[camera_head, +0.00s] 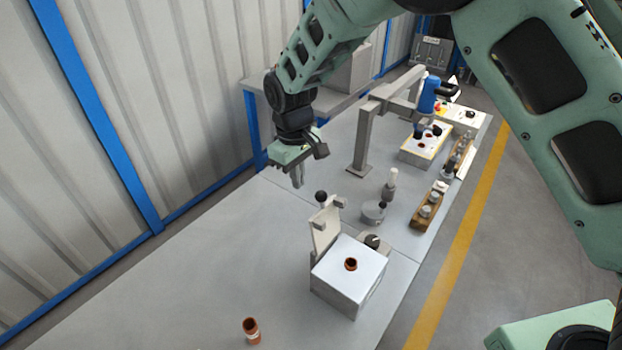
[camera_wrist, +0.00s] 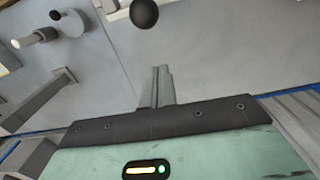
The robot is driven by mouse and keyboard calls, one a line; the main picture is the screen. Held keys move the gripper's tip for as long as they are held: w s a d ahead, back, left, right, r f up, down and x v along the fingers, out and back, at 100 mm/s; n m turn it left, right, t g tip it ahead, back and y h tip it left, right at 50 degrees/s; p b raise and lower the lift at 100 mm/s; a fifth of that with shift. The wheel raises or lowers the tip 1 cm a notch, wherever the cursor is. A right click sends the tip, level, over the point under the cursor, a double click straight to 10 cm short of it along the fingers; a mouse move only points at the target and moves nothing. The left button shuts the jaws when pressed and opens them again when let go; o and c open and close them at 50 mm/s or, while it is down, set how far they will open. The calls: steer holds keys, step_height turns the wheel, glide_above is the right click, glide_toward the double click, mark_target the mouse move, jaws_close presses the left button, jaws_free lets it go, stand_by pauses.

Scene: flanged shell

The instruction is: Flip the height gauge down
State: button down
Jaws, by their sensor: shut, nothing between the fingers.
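The height gauge (camera_head: 325,230) is a pale upright flap with a black ball knob (camera_head: 321,196) on top, standing at the back-left edge of a white block (camera_head: 348,275). A copper-coloured flanged shell (camera_head: 351,264) sits in the top of the block. My gripper (camera_head: 298,184) points down, shut and empty, behind and slightly left of the knob in the head view and apart from it. In the wrist view the closed fingers (camera_wrist: 157,75) show below the black knob (camera_wrist: 144,13); the flap itself is not clear there.
A second copper-coloured shell (camera_head: 251,330) stands on the grey table (camera_head: 215,265) at front left. A dark knob (camera_head: 373,241), a round grey base with a post (camera_head: 374,211) and a wooden rack (camera_head: 427,211) are to the right. A grey press frame (camera_head: 364,140) stands behind. The table's left is clear.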

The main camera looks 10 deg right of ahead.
steer(key=s+d+p, duration=0.2)
steer(key=shift+s+d+f+p, duration=0.3)
steer(key=shift+s+f+p, duration=0.05)
steer(key=shift+s, duration=0.05)
steer(key=shift+d, duration=0.1)
